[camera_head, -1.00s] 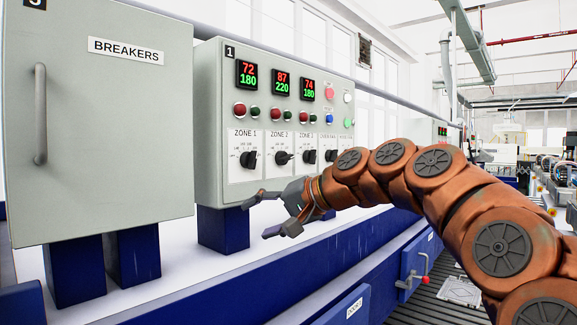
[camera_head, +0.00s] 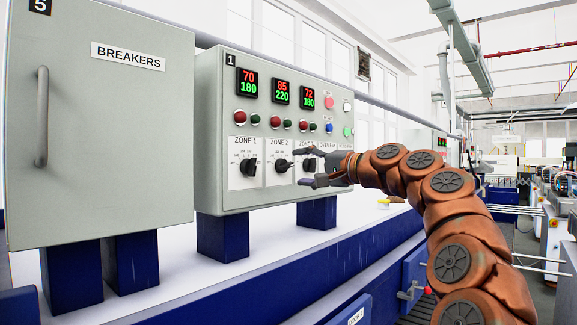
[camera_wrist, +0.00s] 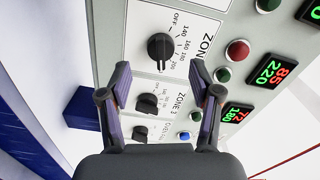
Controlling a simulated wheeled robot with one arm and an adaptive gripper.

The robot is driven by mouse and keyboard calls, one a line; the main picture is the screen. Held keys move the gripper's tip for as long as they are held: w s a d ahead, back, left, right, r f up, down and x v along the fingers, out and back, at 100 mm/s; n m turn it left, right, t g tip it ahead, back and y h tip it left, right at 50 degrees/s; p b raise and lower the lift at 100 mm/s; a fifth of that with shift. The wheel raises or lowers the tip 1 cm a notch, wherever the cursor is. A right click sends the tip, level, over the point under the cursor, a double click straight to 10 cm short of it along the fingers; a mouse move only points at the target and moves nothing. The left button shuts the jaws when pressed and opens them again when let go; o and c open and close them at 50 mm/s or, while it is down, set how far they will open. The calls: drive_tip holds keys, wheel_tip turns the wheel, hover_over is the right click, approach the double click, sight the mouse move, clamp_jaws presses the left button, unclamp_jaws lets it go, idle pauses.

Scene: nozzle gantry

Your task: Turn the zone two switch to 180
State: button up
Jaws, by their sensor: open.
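The zone two switch (camera_head: 282,166) is a black rotary knob on a white plate, middle-left on the control box, its pointer turned to the right in the head view. It also shows in the wrist view (camera_wrist: 160,47), beside a scale running from OFF through 140, 160, 180 and 200. The display above it (camera_head: 281,92) reads 85 in red and 220 in green. My gripper (camera_head: 303,167) is open and empty, just right of the switch and in front of the zone 3 plate, partly hiding it. In the wrist view, the knob is beyond the gap between the fingertips (camera_wrist: 160,78).
The zone 1 knob (camera_head: 248,168) is left of zone two. The zone 3 knob (camera_wrist: 147,104) shows between my fingers. Red and green buttons (camera_head: 277,124) sit above the knobs. A grey breakers cabinet (camera_head: 130,150) stands at the left. Open space lies in front of the panel.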

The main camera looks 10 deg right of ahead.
sight(289, 166)
drive_tip(key=shift+p+x, duration=0.75)
drive_tip(key=shift+x, duration=1.95)
drive_tip(key=c, duration=1.1)
